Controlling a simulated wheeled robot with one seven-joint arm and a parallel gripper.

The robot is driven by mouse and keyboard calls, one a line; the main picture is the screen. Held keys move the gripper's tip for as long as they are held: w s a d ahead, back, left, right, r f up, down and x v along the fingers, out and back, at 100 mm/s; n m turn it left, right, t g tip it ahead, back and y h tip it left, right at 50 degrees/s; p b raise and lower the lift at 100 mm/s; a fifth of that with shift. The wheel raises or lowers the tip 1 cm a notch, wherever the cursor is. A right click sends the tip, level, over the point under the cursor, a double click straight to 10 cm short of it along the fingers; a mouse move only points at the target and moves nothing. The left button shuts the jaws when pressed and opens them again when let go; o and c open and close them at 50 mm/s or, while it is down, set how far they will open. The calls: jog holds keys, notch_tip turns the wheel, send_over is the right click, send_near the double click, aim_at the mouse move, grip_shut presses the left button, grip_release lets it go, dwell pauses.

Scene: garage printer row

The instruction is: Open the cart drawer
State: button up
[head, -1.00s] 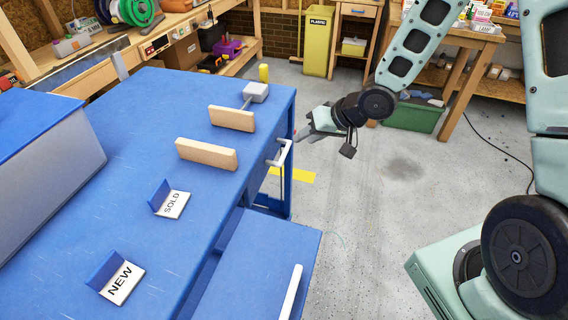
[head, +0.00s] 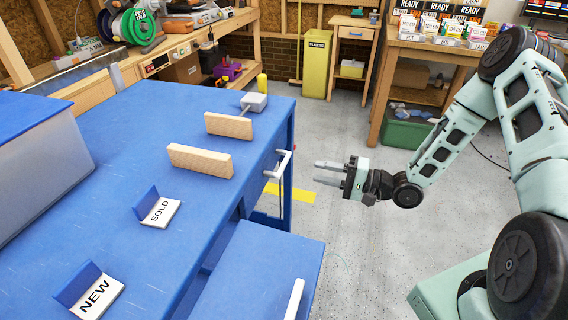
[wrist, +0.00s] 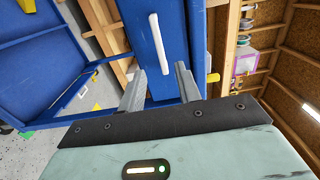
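The blue cart (head: 120,190) fills the left half of the head view. Its drawer front faces right, with a white bar handle (head: 283,168) near the far corner. The drawer looks shut. My gripper (head: 317,171) is to the right of this handle, its fingers pointing left at it with a gap between. In the wrist view the handle (wrist: 159,44) stands upright on the blue drawer front (wrist: 174,20), ahead of and between the fingers of my gripper (wrist: 157,78). The gripper is open and empty.
A lower blue panel (head: 262,270) with a white bar (head: 294,299) juts out at the cart's near right. A yellow bin (head: 316,65) stands behind. The floor right of the cart is clear.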

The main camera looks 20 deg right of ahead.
aim_at(284, 162)
jog(key=p+x, duration=0.1)
jog(key=x, duration=1)
jog(key=shift+a, duration=0.1)
jog(key=shift+c, duration=0.3)
grip_shut()
